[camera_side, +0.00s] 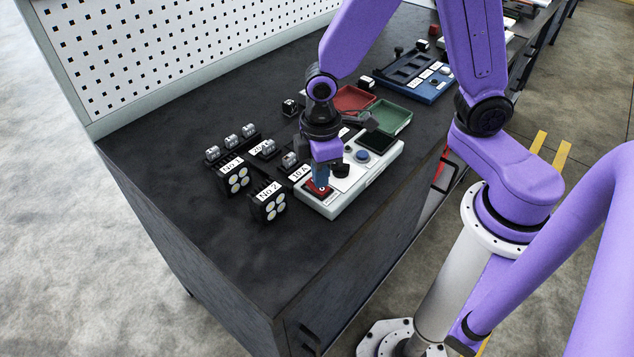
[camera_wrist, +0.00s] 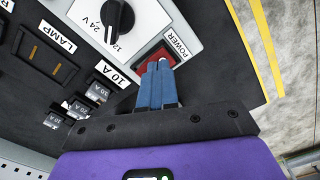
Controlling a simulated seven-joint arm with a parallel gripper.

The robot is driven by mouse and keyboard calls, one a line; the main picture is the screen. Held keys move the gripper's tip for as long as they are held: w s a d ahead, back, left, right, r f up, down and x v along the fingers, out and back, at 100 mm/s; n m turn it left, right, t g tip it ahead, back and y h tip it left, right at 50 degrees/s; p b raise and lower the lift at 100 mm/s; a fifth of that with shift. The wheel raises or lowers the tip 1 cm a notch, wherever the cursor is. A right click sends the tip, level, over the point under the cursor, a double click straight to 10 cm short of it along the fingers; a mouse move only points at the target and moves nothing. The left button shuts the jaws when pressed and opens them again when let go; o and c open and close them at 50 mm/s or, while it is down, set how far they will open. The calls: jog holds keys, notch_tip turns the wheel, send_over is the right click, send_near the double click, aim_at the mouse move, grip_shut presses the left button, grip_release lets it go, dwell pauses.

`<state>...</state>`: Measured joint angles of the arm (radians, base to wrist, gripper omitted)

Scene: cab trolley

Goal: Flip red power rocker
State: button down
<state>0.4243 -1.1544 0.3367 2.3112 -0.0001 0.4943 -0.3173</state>
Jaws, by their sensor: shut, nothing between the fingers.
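The red power rocker (camera_side: 313,190) sits at the near left end of a pale control box (camera_side: 350,197). In the wrist view the rocker (camera_wrist: 148,56) shows beside the POWER label (camera_wrist: 176,43), its lower part hidden behind my fingers. My gripper (camera_side: 321,186) points down over the rocker, its blue fingers shut together with nothing between them. In the wrist view the fingertips of my gripper (camera_wrist: 158,66) overlap the rocker's edge. I cannot tell whether they touch it or which way the rocker is tipped.
A black 12/24 V knob (camera_wrist: 115,18) is close to the rocker. Two lamps, No 1 (camera_side: 237,178) and No 2 (camera_side: 270,202), stand left of the box. Fuses marked 10 A (camera_wrist: 99,91) are nearby. Red (camera_side: 352,99) and green (camera_side: 392,118) trays lie behind. The front-left bench top is clear.

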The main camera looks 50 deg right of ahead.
notch_tip(320, 180, up, 6)
jog(key=shift+r, duration=0.15)
dwell(0.6)
jog(key=s+d+r, duration=0.2)
jog(key=s+d, duration=0.1)
jog(key=s, duration=0.5)
jog(key=s+d+r, duration=0.2)
jog(key=s+d, duration=0.2)
jog(key=s, duration=0.4)
jog(key=shift+d+r+n, duration=0.15)
jog(key=shift+r+n, duration=0.1)
jog(key=shift+n, duration=0.05)
